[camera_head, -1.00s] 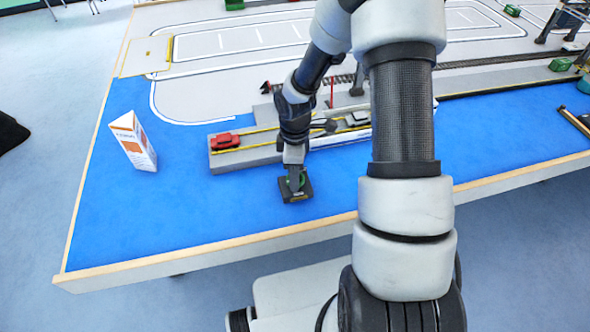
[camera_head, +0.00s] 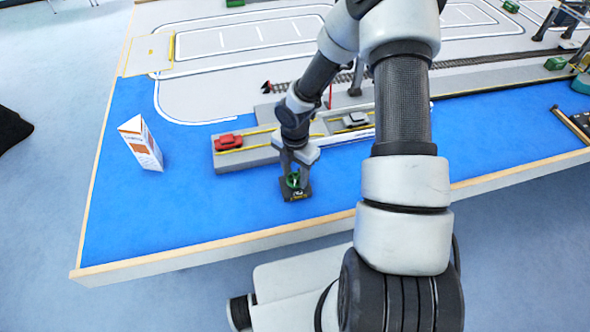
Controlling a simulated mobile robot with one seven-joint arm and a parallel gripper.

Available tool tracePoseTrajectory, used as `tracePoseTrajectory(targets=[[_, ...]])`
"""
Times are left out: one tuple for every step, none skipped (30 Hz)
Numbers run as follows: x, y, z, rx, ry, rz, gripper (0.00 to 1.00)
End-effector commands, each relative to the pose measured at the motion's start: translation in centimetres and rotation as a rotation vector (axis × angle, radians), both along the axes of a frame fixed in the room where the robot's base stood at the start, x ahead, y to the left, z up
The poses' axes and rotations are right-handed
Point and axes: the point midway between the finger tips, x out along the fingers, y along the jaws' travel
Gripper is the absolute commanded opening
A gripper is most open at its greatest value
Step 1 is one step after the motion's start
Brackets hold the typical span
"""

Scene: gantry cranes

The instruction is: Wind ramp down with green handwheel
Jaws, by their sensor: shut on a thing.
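The green handwheel (camera_head: 293,180) sits on a small dark box (camera_head: 297,194) on the blue part of the table, just in front of the grey ferry deck. My gripper (camera_head: 294,173) points down at the handwheel and is shut on it. The fingers hide part of the wheel. I cannot make out a separate ramp; my arm covers part of the deck.
The grey deck (camera_head: 262,156) has yellow lines and carries a red car (camera_head: 228,141) and a silver car (camera_head: 355,119). A white and orange carton (camera_head: 141,144) stands at the left. The blue surface between carton and handwheel is clear. The table's wooden front edge (camera_head: 215,246) is close.

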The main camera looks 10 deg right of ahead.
Motion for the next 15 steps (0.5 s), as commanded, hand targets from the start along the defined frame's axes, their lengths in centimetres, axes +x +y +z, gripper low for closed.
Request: tracePoseTrajectory(targets=[[0.07, 0.01, 0.37, 0.001, -0.002, 0.038, 0.19], [0.06, 0.0, 0.36, 0.001, -0.002, 0.063, 0.19], [0.05, 0.0, 0.33, 0.001, -0.002, 0.094, 0.19], [0.04, 0.0, 0.31, 0.001, 0.0, 0.117, 0.19], [0.04, -0.01, 0.31, 0.001, -0.001, 0.139, 0.19], [0.05, -0.02, 0.31, 0.001, -0.002, 0.168, 0.19], [0.06, -0.03, 0.3, 0.001, -0.001, 0.186, 0.19], [0.06, -0.03, 0.29, 0.001, -0.001, 0.205, 0.19], [0.06, -0.04, 0.26, 0.0, -0.001, 0.228, 0.19], [0.06, -0.04, 0.24, 0.0, -0.001, 0.245, 0.19], [0.06, -0.04, 0.22, 0.001, -0.001, 0.259, 0.19], [0.06, -0.05, 0.21, 0.0, -0.001, 0.277, 0.19], [0.08, -0.05, 0.2, 0.0, -0.001, 0.291, 0.19], [0.08, -0.06, 0.2, -0.001, -0.002, 0.302, 0.19], [0.1, -0.07, 0.19, -0.001, -0.002, 0.315, 0.19]])
